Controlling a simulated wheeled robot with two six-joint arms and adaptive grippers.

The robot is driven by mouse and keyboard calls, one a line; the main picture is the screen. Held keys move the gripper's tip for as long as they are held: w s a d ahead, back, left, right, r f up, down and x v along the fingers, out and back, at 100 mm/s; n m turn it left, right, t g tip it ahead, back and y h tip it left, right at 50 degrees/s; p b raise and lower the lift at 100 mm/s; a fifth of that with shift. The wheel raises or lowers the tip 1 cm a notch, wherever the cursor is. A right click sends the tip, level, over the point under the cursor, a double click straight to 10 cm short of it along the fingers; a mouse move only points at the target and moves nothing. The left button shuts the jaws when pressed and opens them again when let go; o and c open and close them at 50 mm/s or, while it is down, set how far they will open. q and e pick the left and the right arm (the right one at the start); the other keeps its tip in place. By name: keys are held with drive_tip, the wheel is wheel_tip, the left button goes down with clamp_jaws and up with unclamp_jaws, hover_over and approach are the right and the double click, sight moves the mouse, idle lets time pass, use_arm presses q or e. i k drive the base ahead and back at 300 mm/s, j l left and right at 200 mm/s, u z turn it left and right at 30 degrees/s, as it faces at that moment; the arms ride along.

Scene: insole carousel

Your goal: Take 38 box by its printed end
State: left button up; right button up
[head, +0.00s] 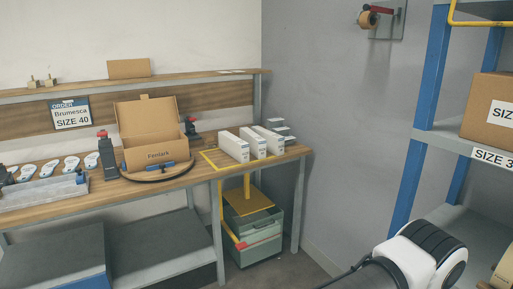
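Three white narrow boxes stand side by side on the right end of the wooden bench: a left one (232,147), a middle one (252,143) and a right one (269,140). Their short ends face me and carry small print, too small to read, so I cannot tell which is the 38 box. They stand upright with narrow gaps between them, inside or beside a yellow outline. Neither of my grippers is in view.
An open cardboard box marked Fenlark (160,155) stands left of the white boxes. An order card (71,114) reads Brumesca SIZE 40. Several insoles (70,164) lie further left. A blue-posted shelf (407,184) with a carton (492,107) stands right.

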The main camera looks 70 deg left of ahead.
sight(275, 142)
drive_tip(key=u, duration=2.15)
drive_tip(key=i+z, duration=0.1)
drive_tip(key=i, duration=0.4)
drive_tip(key=i+j+z, duration=0.15)
drive_tip(key=i, duration=0.35)
drive_tip(key=i+z, duration=0.1)
drive_tip(key=i, duration=0.4)
drive_tip(key=i+j+z, duration=0.1)
drive_tip(key=i+j, duration=0.15)
drive_tip(key=i, duration=0.25)
drive_tip(key=i+j+z, duration=0.15)
drive_tip(key=i, duration=0.35)
